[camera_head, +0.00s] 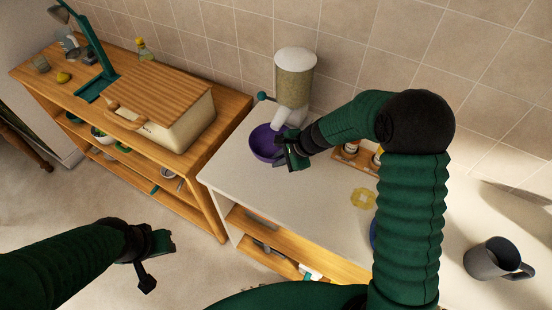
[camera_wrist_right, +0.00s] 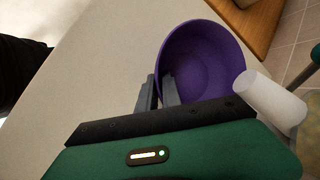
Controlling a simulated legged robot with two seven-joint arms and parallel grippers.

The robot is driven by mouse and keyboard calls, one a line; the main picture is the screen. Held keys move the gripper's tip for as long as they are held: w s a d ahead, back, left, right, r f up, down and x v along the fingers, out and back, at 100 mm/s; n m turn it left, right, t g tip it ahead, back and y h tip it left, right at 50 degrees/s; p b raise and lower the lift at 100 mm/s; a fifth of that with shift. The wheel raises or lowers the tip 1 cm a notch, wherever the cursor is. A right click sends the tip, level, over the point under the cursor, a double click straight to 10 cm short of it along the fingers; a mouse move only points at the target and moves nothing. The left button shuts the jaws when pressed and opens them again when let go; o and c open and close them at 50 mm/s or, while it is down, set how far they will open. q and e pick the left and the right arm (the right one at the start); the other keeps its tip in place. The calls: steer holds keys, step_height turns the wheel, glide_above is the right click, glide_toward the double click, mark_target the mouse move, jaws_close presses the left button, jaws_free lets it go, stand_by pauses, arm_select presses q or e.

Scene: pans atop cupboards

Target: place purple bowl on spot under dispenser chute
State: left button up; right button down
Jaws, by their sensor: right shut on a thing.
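The purple bowl (camera_head: 263,143) is on the white counter at its back left, right by the dispenser (camera_head: 295,82) and its white chute (camera_head: 279,117). My right gripper (camera_head: 286,158) is shut on the near rim of the bowl. In the right wrist view the bowl (camera_wrist_right: 203,65) opens toward the camera, with the gripper fingers (camera_wrist_right: 161,92) at its rim and the white chute (camera_wrist_right: 268,100) at its right edge. I cannot tell whether the bowl's base touches the counter. My left gripper (camera_head: 152,255) is over the floor, away from the counter; its fingers are unclear.
The white counter (camera_head: 300,198) is clear in front of the bowl. A small wooden rack (camera_head: 352,159) with jars, a yellow flower-shaped piece (camera_head: 362,198) and a grey mug (camera_head: 492,259) are to the right. A wooden cupboard with a bread box (camera_head: 170,127) stands left.

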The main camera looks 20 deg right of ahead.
steer(key=shift+x, duration=0.8)
steer(key=shift+d+f, duration=0.1)
steer(key=shift+d, duration=0.1)
steer(key=shift+f+b, duration=0.1)
steer(key=shift+b, duration=0.2)
steer(key=c, duration=1.8)
jaws_free()
